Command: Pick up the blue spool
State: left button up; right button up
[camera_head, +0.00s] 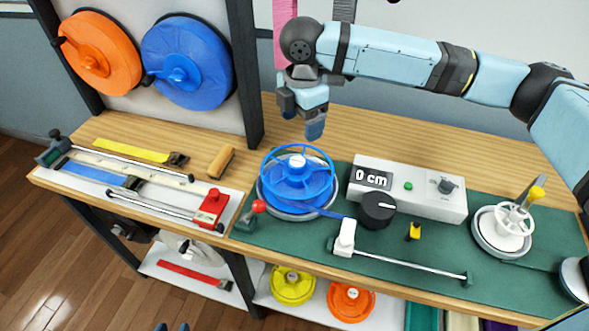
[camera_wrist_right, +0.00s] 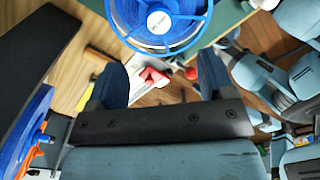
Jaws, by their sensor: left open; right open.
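A blue spool (camera_head: 297,186) sits on a round base on the green mat, with a blue wheel-like rim and a white hub on top. A blue strap runs from it to the right. It also shows at the top of the right wrist view (camera_wrist_right: 158,22). My right gripper (camera_head: 302,115) is open and empty, above and behind the spool, apart from it; its fingers also show in the right wrist view (camera_wrist_right: 161,80). Two dark blue fingertips of my left gripper (camera_head: 172,327) show apart at the bottom edge; the rest is cut off.
A larger blue reel (camera_head: 187,64) and an orange reel (camera_head: 101,53) hang on the wall panel. Right of the spool stand a black knob (camera_head: 377,209), a white "0 cm" box (camera_head: 410,188) and a white reel stand (camera_head: 501,230). Cutting tools lie left.

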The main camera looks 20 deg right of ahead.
send_over(299, 160)
jog(key=f, duration=0.6)
jog(key=shift+s+d+f, duration=0.15)
jog(key=shift+s+f, duration=0.05)
jog(key=shift+s, duration=0.05)
jog(key=shift+w+a+f, duration=0.1)
jog(key=shift+f, duration=1.4)
jog(key=shift+w+a+f, duration=0.1)
jog(key=shift+f, duration=1.35)
jog(key=shift+r, duration=0.1)
grip_shut()
